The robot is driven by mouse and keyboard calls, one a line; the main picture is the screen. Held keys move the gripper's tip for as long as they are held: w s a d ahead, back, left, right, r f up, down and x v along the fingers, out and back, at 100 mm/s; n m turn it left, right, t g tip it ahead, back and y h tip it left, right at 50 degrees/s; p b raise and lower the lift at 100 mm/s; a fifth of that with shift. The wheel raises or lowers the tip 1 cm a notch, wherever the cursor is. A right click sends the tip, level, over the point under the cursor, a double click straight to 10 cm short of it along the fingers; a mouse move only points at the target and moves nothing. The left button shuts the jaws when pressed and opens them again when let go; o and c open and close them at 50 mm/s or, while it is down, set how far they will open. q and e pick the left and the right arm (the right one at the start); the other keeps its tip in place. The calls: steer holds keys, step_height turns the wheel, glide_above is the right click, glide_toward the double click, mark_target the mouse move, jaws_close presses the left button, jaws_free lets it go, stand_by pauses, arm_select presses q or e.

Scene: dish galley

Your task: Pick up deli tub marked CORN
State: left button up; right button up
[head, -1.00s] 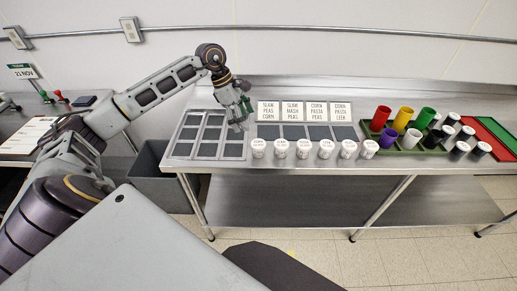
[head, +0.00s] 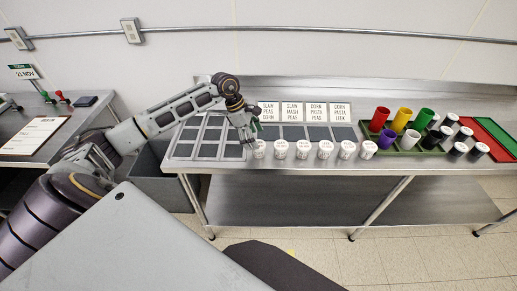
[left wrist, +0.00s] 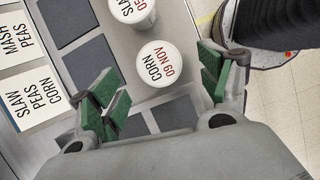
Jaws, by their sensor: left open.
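My left gripper (head: 245,133) is open above and slightly behind that tub. In the left wrist view its green-padded fingers (left wrist: 160,88) stand apart, with the CORN lid between and a little beyond them. They do not appear to touch it. My right gripper is in neither view.
A tub marked SLAW (left wrist: 133,10) stands close beside the CORN tub, and several more white tubs continue right. Dark square pads (head: 293,133) and label cards (head: 292,112) lie behind. A sectioned tray (head: 184,151) is left; a green rack with coloured cups (head: 427,151) is right.

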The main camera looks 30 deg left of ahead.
mark_target(259, 144)
arm_select(q)
steer(key=shift+f, duration=0.1)
stand_by(0.3)
steer(key=shift+p+x, duration=0.65)
steer(key=shift+x, duration=1.9)
steer(key=shift+w, duration=0.1)
steer(key=c, duration=1.2)
